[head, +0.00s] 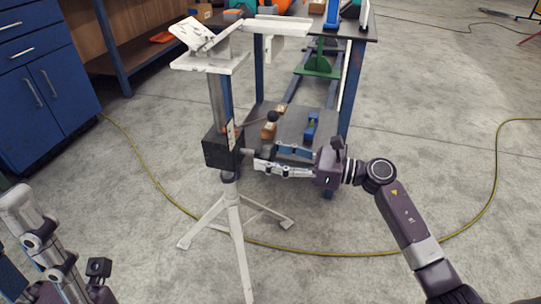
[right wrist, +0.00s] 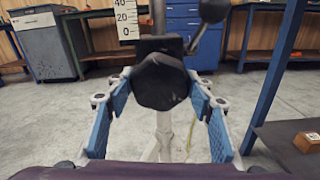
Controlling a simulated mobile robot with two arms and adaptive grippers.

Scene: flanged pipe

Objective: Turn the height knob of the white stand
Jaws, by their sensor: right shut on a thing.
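The white stand (head: 236,235) stands upright on its tripod legs, with a black block (head: 217,150) on its column. The dark, many-sided height knob (right wrist: 160,82) sits between the blue finger pads in the right wrist view. My right gripper (head: 257,161) comes in level from the right and is shut on the knob; it also shows in the right wrist view (right wrist: 158,88). In the head view its fingertips largely hide the knob. Part of my left gripper (head: 22,200) shows at the lower left, away from the stand; its second finger is not clearly visible.
A ball-ended lever (head: 272,117) sticks out just above my right gripper. A workbench (head: 359,30) with a lower shelf stands behind the stand. A yellow cable (head: 330,253) crosses the floor. A blue cabinet (head: 50,95) is at the left.

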